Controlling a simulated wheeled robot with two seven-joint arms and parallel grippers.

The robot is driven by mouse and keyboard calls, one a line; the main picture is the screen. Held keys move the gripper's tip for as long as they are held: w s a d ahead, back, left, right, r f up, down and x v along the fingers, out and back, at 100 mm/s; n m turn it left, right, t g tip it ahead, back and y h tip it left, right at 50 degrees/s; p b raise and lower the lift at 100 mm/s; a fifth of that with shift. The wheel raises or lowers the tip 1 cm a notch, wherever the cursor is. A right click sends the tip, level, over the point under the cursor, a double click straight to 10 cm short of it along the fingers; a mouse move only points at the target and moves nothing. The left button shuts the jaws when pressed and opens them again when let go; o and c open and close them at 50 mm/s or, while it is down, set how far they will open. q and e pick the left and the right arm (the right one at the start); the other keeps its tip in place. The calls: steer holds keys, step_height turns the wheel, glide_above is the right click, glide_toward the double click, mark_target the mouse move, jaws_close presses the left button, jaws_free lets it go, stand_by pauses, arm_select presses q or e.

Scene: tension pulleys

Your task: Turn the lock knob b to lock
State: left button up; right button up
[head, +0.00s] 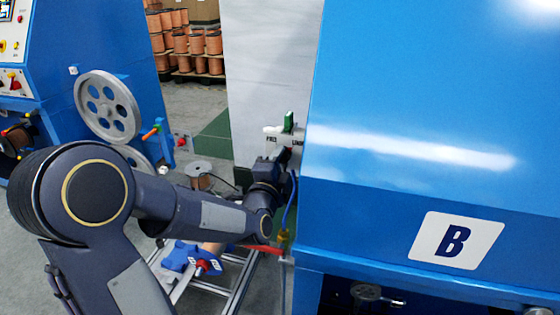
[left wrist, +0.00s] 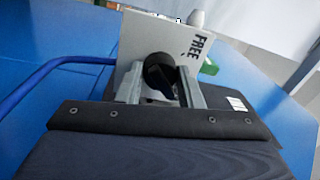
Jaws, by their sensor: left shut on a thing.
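The lock knob b is a round black knob (left wrist: 159,72) in the left wrist view, in front of a pale plate (left wrist: 136,44) with the word FREE on it. The plate also shows in the head view (head: 272,132), at the left edge of the blue machine marked B. My left gripper (head: 284,157) reaches up to the plate from below. In the left wrist view its two grey fingers (left wrist: 158,88) stand on either side of the knob and are shut on it. The knob is hidden in the head view, and its pointing direction is unclear. My right gripper is out of view.
The big blue machine B (head: 420,90) fills the right side, close to my left arm. A blue hose (head: 290,205) hangs beside the gripper. A second blue machine with grey pulleys (head: 107,106) stands at left.

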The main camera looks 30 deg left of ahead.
arm_select(q)
steer(key=shift+f, duration=0.1)
steer(key=o, duration=1)
steer(key=v, duration=0.7)
steer(key=shift+s+d, duration=0.15)
steer(key=shift+s, duration=0.25)
